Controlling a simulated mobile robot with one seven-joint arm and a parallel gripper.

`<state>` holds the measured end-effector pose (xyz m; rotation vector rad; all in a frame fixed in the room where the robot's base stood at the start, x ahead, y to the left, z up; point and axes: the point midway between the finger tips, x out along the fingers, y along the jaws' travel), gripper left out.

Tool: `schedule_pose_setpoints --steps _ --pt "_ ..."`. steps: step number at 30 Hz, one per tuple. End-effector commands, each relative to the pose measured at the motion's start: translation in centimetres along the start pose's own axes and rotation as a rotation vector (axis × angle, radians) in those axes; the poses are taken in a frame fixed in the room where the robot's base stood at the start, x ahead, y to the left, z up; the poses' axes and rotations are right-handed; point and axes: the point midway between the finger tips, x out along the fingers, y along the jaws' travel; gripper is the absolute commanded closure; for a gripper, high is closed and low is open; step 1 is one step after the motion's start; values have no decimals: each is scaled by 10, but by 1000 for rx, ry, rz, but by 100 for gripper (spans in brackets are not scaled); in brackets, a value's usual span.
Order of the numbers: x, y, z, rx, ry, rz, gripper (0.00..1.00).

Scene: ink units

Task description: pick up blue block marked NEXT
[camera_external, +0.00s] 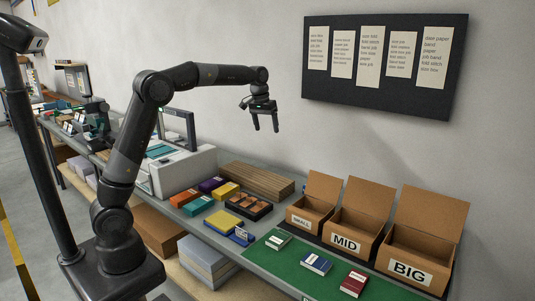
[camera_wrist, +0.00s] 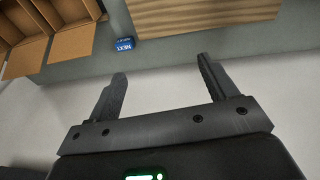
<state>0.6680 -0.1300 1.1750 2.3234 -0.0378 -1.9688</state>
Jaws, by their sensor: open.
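In the wrist view the blue block marked NEXT (camera_wrist: 124,45) lies on the grey bench top, close to the wall, between the open cardboard boxes and the brown flat stack. Its white lettering appears upside down. I cannot pick this block out in the external view. My gripper (camera_external: 266,124) is high above the bench in front of the wall, fingers pointing down, apart from everything. In the wrist view my gripper (camera_wrist: 162,68) has its fingers spread with nothing between them, and the block lies beyond the left fingertip.
Open boxes marked SMALL (camera_external: 302,222), MID (camera_external: 346,243) and BIG (camera_external: 408,270) stand at the right. A brown stack (camera_external: 258,180) lies along the wall. A green mat (camera_external: 283,259) holds booklets. A dark tray (camera_external: 262,213) and a white machine (camera_external: 190,168) stand farther left.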

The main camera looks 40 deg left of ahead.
Motion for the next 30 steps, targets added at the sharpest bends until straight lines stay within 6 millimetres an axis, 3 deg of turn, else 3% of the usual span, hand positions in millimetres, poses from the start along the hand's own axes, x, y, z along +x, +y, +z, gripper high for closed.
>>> schedule_pose_setpoints --steps 6,13,21,30 --pt "57 44 -42 11 -57 -22 22" --pt "123 90 -67 29 -109 -48 22" --pt "190 134 -73 55 -154 -77 22" --pt "222 143 -68 60 -168 -86 22"
